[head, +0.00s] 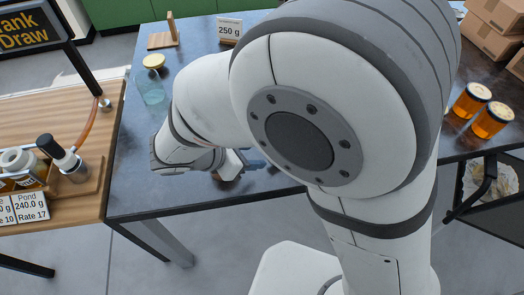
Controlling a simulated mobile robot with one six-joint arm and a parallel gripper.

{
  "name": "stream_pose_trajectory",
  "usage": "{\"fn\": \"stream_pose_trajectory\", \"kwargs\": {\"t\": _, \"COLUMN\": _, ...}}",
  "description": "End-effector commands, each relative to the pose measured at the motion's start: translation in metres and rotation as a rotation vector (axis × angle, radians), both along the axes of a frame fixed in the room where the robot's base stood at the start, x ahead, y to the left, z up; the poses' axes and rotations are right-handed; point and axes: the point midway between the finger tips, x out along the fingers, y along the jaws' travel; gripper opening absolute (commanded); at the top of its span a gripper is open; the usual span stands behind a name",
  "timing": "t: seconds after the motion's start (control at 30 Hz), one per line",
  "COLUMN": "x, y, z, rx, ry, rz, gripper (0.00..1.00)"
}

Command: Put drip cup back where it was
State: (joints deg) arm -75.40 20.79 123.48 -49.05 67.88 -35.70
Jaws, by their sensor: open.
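My gripper (254,163) is low over the dark table (137,190), near its front edge, and is open. My arm covers most of it, so only part of the fingers shows. A small pale and brown patch shows beside the fingers, too hidden to name. I cannot pick out the drip cup for certain. A clear glass jar (151,93) with a yellow top stands at the back left of the dark table, apart from my gripper.
A "250 g" card (229,29) and a wooden stand (164,39) are at the back. Two amber jars (481,109) and cardboard boxes (494,25) are at right. A black bin (485,219) stands at lower right.

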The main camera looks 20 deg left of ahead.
Motion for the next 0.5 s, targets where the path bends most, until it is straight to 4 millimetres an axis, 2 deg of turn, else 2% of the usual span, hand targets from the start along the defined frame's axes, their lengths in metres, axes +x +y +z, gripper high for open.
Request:
{"fn": "stream_pose_trajectory", "kwargs": {"t": 0.33, "x": -0.001, "y": 0.0, "z": 0.004, "rx": 0.006, "ry": 0.001, "rz": -0.01, "gripper": 0.47}}
{"fn": "stream_pose_trajectory", "kwargs": {"t": 0.43, "x": 0.008, "y": -0.015, "z": 0.008, "rx": 0.045, "ry": 0.007, "rz": -0.088, "gripper": 0.47}}
{"fn": "stream_pose_trajectory", "kwargs": {"t": 0.5, "x": 0.02, "y": -0.036, "z": 0.015, "rx": 0.101, "ry": 0.012, "rz": -0.198, "gripper": 0.47}}
